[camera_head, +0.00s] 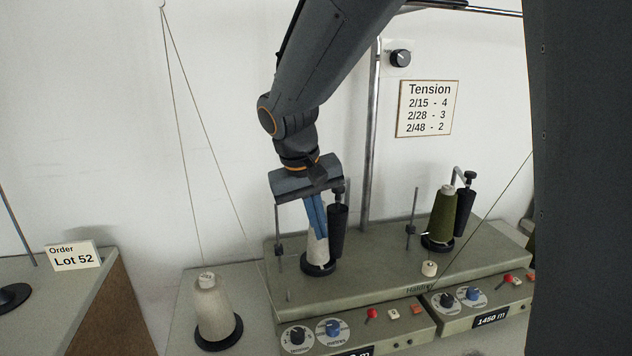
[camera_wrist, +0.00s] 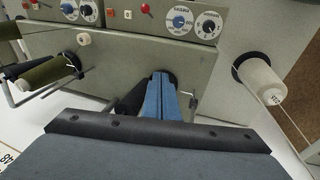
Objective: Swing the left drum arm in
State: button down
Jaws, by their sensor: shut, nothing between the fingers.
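The left drum arm's black drum (camera_head: 338,230) hangs upright at the left winding head, close to the right of a white cone (camera_head: 319,252) on a black base. My gripper (camera_head: 321,234) is shut and empty, its blue fingers pointing down in front of the cone and just left of the drum. The fingers hide much of the cone, and I cannot tell whether they touch the drum. In the wrist view my shut fingers (camera_wrist: 161,92) are in the middle, with the dark drum (camera_wrist: 132,98) beside them on the left.
The right head carries an olive cone (camera_head: 442,216) beside its own black drum (camera_head: 465,210). A white supply cone (camera_head: 212,305) stands at the front left. A thin guide post (camera_head: 279,235) rises left of my fingers. Knobs and a red lever (camera_head: 371,315) line the front panel.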

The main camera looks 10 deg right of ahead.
jog(key=w+a+r+m+t+h, duration=0.1)
jog(key=w+a+r+h, duration=0.2)
jog(key=r, duration=0.4)
jog(key=w+a+r+m+t, duration=0.1)
jog(key=w+a+r, duration=0.1)
jog(key=w+r, duration=0.4)
jog(key=d+f+p, duration=0.1)
jog(key=d+f, duration=0.1)
jog(key=w+d+f+p, duration=0.1)
jog(key=d+f, duration=0.1)
jog(key=f, duration=0.1)
jog(key=d+f+p, duration=0.2)
jog(key=d, duration=0.1)
jog(key=shift+w+d+f, duration=0.1)
jog(key=shift+w+f, duration=0.2)
jog(key=shift+w, duration=0.1)
jog(key=shift+d+f, duration=0.25)
jog(key=shift+d, duration=0.4)
jog(key=shift+s, duration=0.1)
